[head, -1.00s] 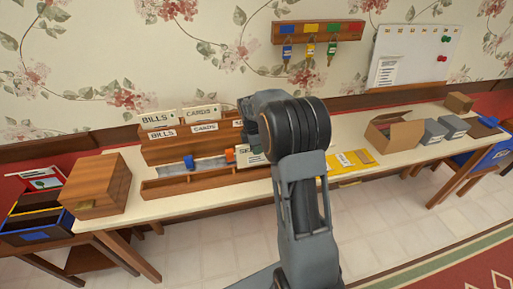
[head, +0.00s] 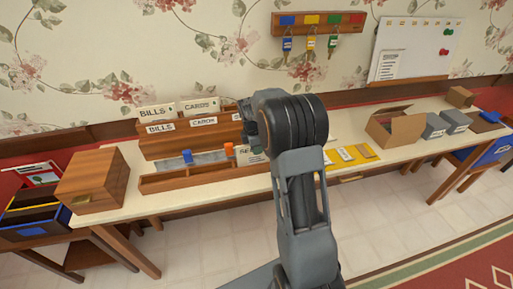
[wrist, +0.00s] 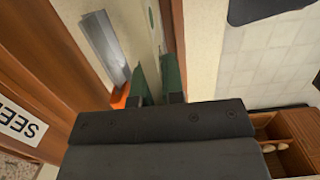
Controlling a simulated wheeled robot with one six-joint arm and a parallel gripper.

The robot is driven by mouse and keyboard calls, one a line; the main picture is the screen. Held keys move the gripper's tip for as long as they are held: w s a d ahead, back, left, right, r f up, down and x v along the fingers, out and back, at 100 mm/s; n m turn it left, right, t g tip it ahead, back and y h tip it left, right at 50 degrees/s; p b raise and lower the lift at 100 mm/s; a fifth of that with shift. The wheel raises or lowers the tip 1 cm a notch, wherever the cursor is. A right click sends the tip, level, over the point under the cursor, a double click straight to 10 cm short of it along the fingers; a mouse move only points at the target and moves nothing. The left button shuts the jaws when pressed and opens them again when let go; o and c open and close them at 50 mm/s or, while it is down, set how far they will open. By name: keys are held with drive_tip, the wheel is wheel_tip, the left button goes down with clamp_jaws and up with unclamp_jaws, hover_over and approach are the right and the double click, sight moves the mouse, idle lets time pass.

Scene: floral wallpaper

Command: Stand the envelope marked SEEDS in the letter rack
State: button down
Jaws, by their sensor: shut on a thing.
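My gripper (wrist: 157,85) shows in the wrist view as two green-tipped fingers shut on a thin cream envelope (wrist: 156,40), seen nearly edge-on. In the head view my arm hides the fingers, and part of the envelope, with letters starting "SE" (head: 248,150), shows just left of the arm, in front of the rack. The wooden letter rack (head: 165,147) stands on the table against the wall, with BILLS and CARDS labels. Its right part is hidden behind my arm. A SEEDS label shows upside down on wood at the left of the wrist view (wrist: 18,122).
Yellow pieces (head: 348,155) lie right of my arm. A wooden box (head: 92,183) stands left, an open carton (head: 395,128) right. Keys (head: 310,43) hang on the wall.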

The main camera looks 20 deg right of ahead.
drive_tip(key=c, duration=1.1)
unclamp_jaws()
drive_tip(key=shift+c, duration=0.2)
wheel_tip(320, 180, up, 14)
drive_tip(key=a, duration=0.1)
drive_tip(key=shift+w+a, duration=0.15)
drive_tip(key=shift+a, duration=0.15)
drive_tip(key=shift+f, duration=0.1)
